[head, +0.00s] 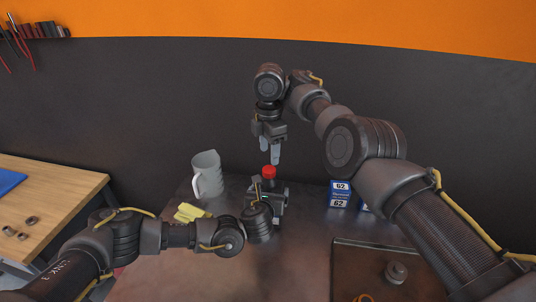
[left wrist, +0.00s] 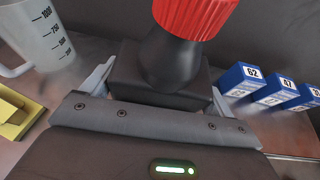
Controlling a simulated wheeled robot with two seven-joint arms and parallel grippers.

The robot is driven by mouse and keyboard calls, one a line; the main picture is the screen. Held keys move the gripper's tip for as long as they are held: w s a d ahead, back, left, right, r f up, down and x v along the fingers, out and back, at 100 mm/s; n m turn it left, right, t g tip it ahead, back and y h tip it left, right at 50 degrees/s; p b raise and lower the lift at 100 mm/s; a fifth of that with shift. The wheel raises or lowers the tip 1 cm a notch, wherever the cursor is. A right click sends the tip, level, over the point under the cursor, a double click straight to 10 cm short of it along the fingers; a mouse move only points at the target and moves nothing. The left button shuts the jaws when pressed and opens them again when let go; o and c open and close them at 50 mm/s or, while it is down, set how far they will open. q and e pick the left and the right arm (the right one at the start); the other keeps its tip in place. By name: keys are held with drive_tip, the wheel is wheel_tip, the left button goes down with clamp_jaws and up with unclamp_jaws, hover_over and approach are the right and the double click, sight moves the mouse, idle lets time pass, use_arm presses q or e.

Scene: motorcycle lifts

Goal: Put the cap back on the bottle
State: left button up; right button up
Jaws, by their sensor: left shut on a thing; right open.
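The dark bottle (head: 268,184) stands upright on the metal bench, seen closer in the left wrist view (left wrist: 172,66). My left gripper (head: 270,194) is shut on its body, with a finger on each side. The ribbed red cap (head: 269,171) sits on top of the bottle's neck; it also fills the top of the left wrist view (left wrist: 195,14). I cannot tell whether it is screwed tight. My right gripper (head: 270,154) is open and empty, pointing down just above the cap. The bottle's lower part is hidden behind my left gripper.
A grey measuring jug (head: 208,174) and yellow item (head: 190,212) stand left of the bottle. Blue-and-white numbered boxes (head: 340,193) are to the right. A tray (head: 365,262) with a small metal part (head: 396,272) lies front right. A dark wall rises behind.

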sight(269, 169)
drive_tip(key=shift+r+n, duration=0.8)
drive_tip(key=shift+f, duration=0.1)
drive_tip(key=shift+f, duration=3.9)
drive_tip(key=c, duration=1)
drive_tip(key=m, duration=0.3)
